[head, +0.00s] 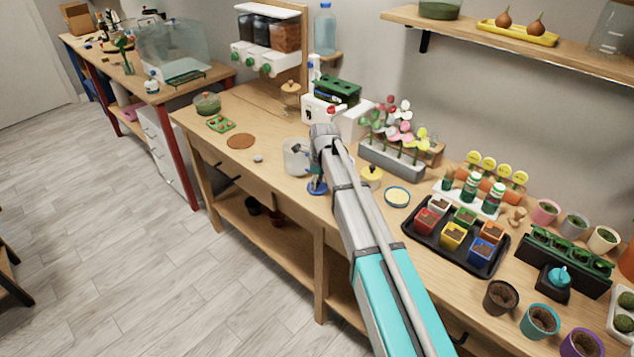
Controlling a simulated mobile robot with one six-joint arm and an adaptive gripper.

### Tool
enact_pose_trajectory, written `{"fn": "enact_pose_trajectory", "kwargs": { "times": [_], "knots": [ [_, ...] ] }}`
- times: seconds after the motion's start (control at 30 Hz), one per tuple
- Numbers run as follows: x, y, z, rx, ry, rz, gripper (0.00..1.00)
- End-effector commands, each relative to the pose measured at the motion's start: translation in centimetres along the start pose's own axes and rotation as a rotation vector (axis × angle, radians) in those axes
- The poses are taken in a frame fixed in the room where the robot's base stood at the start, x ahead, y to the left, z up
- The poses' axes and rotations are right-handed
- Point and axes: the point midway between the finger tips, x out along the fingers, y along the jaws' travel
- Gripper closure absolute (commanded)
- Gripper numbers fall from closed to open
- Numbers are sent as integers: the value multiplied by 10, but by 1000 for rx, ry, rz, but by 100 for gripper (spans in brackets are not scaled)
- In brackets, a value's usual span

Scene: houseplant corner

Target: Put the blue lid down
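The blue lid (317,188) shows in the head view near the front edge of the wooden bench, just right of a clear jar (294,160). My gripper (316,177) points down directly over the lid and seems to meet its top. The fingers are small and partly hidden by my wrist and arm, so I cannot tell whether they are closed on it. I also cannot tell whether the lid rests on the bench or hangs just above it.
A black tray (415,236) holds several coloured pots. A brown round mat (241,141) and a small pale stone (258,158) lie left. The bench (215,148) has free room around them.

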Motion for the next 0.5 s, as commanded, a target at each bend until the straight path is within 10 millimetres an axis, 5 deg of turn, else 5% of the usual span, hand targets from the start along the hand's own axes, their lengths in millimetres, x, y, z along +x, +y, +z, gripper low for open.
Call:
{"fn": "enact_pose_trajectory", "kwargs": {
  "times": [0.5],
  "knots": [
    [-2,-1,-1,1,0,0,35]
  ]
}}
